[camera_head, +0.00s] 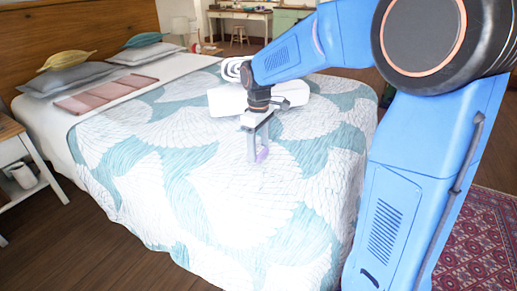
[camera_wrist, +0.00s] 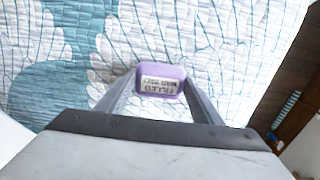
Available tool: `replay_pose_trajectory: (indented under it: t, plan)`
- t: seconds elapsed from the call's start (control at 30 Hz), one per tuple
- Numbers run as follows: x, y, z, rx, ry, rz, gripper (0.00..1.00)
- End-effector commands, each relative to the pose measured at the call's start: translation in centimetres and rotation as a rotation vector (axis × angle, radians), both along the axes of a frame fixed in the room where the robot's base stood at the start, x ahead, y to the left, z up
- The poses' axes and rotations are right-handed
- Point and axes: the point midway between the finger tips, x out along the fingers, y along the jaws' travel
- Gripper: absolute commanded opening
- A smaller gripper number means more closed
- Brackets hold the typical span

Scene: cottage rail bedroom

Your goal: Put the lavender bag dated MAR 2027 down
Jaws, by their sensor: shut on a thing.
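I cannot tell whether the bag touches the quilt.
A pink sectioned tray (camera_head: 107,95) lies on the bed near the grey pillow (camera_head: 65,79). A bedside table (camera_head: 25,150) stands at the left. A desk (camera_head: 240,14) and stool (camera_head: 239,35) are at the back. A red patterned rug (camera_head: 475,240) lies at the right.

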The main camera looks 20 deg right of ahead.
Motion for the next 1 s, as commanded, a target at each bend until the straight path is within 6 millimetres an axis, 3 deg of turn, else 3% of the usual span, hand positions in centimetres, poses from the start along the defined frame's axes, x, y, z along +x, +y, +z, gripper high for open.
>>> replay_pose_trajectory:
  t: [0.4,0.43,0.5,0.83,1.0]
  plan:
    - [0.0,0.0,-0.6,0.0,0.0,0.0,0.39]
    - [0.0,0.0,-0.6,0.0,0.0,0.0,0.65]
    - [0.0,0.0,-0.6,0.0,0.0,0.0,0.79]
    - [0.0,0.0,-0.4,0.001,-0.001,0.0,0.79]
    - [0.1,0.0,1.2,0.001,-0.004,0.0,0.79]
